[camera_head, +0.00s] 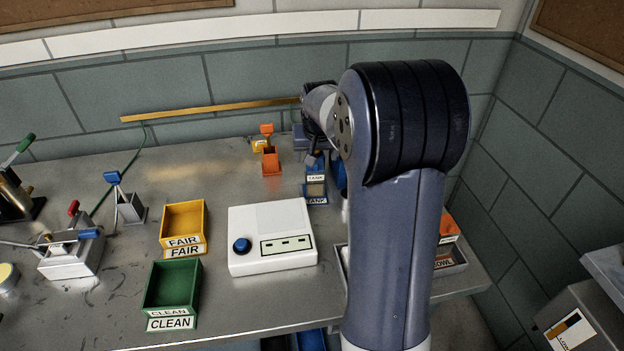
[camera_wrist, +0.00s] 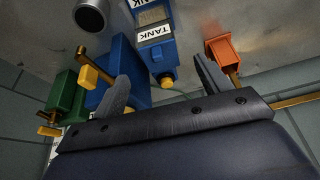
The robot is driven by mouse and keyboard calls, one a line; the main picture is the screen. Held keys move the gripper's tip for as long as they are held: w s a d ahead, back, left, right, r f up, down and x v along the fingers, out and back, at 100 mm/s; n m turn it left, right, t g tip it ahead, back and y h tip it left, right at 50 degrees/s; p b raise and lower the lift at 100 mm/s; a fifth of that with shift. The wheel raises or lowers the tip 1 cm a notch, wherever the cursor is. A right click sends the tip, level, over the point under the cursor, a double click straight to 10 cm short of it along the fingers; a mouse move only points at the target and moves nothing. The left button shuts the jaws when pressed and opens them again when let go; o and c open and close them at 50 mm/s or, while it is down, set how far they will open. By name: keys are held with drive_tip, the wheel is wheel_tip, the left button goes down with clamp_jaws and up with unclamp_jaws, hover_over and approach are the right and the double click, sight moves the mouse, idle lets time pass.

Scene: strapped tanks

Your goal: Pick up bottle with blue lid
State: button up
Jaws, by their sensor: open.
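I cannot make out a bottle with a blue lid for certain in either view. In the wrist view, a grey round-ended object (camera_wrist: 90,14) is cut off by the top edge; I cannot tell what it is. A blue holder labelled TANK (camera_wrist: 156,38) lies ahead of my gripper (camera_wrist: 163,86), roughly between its fingers. The gripper is open, with nothing visible between the fingers. The TANK holder (camera_head: 316,188) also shows in the head view, next to my arm, which hides much of the table's right side.
A blue block (camera_wrist: 113,72) and a green one (camera_wrist: 67,98) are left in the wrist view; an orange one (camera_wrist: 222,48) is right. In the head view, a white box (camera_head: 270,225), yellow bin (camera_head: 184,218) and green bin (camera_head: 172,287) stand on the grey table (camera_head: 110,300).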

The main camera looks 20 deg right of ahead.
sight(315, 170)
drive_tip(key=x, duration=0.8)
drive_tip(key=shift+f+p, duration=0.2)
drive_tip(key=shift+p, duration=0.2)
drive_tip(key=shift+c, duration=0.3)
drive_tip(key=shift+r, duration=0.1)
clamp_jaws()
